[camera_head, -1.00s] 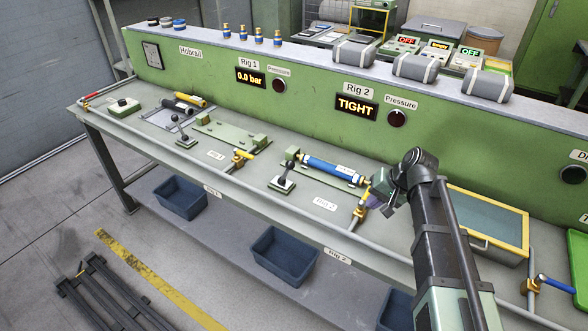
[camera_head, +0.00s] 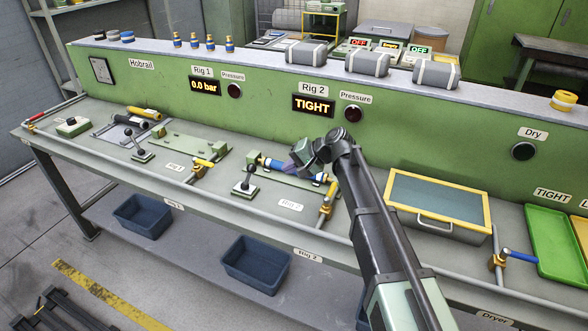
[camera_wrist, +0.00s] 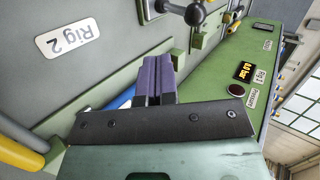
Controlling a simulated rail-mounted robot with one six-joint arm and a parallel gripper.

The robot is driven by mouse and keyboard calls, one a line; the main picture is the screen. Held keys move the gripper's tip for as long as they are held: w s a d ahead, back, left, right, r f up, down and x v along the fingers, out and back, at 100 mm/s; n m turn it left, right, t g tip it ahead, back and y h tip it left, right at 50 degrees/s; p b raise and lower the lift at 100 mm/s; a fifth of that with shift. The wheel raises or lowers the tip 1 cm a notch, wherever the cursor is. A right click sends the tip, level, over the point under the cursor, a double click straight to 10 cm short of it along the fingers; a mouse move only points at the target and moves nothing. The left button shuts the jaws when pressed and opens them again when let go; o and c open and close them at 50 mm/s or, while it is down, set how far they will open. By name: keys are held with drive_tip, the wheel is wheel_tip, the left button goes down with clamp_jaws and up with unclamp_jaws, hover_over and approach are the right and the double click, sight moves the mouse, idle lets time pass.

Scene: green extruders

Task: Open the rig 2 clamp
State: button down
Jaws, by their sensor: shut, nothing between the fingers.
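The rig 2 clamp lever (camera_head: 249,174) has a black ball knob and stands upright on a white base, at the left end of rig 2. Its ball also shows at the top of the wrist view (camera_wrist: 195,14). A blue cylinder (camera_head: 272,163) lies in the rig 2 fixture, partly hidden behind my gripper. My gripper (camera_head: 293,164) is above this cylinder, to the right of the lever and apart from it. Its purple fingers (camera_wrist: 154,78) are closed together and empty. The rig 2 display (camera_head: 313,105) reads TIGHT.
A yellow-handled valve (camera_head: 327,198) stands right of rig 2, beside my arm. Rig 1, with its own lever (camera_head: 139,146), is to the left and holds no cylinder. A yellow-framed box (camera_head: 437,224) is on the right.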

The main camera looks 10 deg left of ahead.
drive_tip(key=f+b+x, duration=0.1)
drive_tip(key=b+x, duration=0.1)
drive_tip(key=x, duration=0.2)
approach(248, 176)
drive_tip(key=shift+p+x, duration=0.4)
drive_tip(key=shift+x, duration=1.4)
drive_tip(key=shift+w+d+f, duration=0.1)
drive_tip(key=shift+w+d, duration=0.1)
drive_tip(key=shift+w, duration=0.1)
